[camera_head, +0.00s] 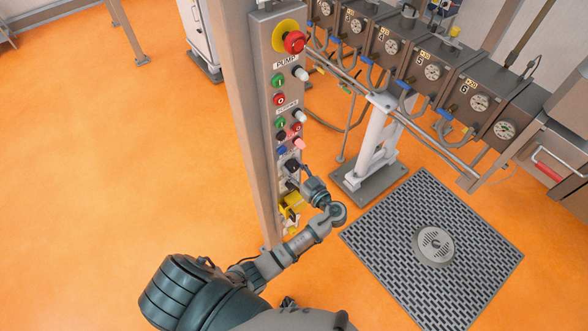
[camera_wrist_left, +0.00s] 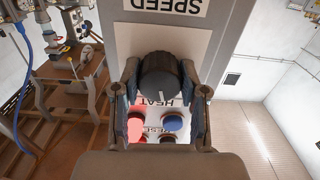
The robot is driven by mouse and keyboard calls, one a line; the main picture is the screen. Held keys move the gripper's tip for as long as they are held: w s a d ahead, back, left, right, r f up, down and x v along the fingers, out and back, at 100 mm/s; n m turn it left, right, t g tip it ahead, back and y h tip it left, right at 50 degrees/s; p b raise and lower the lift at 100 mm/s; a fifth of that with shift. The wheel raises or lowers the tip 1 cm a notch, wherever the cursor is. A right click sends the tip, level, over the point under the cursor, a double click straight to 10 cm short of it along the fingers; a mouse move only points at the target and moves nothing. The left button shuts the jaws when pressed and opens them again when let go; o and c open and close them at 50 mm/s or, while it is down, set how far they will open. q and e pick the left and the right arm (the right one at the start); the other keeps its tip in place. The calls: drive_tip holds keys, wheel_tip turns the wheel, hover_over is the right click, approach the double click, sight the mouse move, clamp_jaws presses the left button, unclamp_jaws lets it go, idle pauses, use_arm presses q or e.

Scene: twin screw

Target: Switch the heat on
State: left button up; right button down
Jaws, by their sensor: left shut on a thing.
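The control panel (camera_head: 268,120) is a tall grey post face with coloured buttons and knobs. In the left wrist view, a black round knob (camera_wrist_left: 160,72) with a pale pointer line sits on it, and the upside-down word HEAT shows just below. My left gripper (camera_wrist_left: 160,88) has one finger on each side of this knob and is shut on it. In the head view, the left gripper (camera_head: 297,174) is at the lower part of the panel, and its fingers are small and partly hidden. My right gripper is not in view.
A red emergency button (camera_head: 294,42) on a yellow base is at the panel's top. Red (camera_wrist_left: 136,128) and blue (camera_wrist_left: 172,122) buttons are close to the fingers. Grey machine units with gauges (camera_head: 432,72) stand behind to the right. A floor grate (camera_head: 480,240) lies on the orange floor.

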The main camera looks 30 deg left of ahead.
use_arm(q)
drive_tip(key=m, duration=0.4)
drive_tip(key=shift+r+m, duration=0.1)
drive_tip(key=shift+m, duration=0.2)
drive_tip(key=shift+r+m, duration=0.1)
drive_tip(key=shift+m, duration=1.9)
drive_tip(key=shift+p, duration=0.3)
drive_tip(key=o, duration=1.1)
drive_tip(key=shift+w+d, duration=0.1)
drive_tip(key=shift+w, duration=0.05)
drive_tip(key=shift+o, duration=0.2)
drive_tip(key=v, duration=1.2)
drive_tip(key=shift+d+f, duration=0.2)
drive_tip(key=shift+f, duration=0.05)
drive_tip(key=shift+a, duration=0.15)
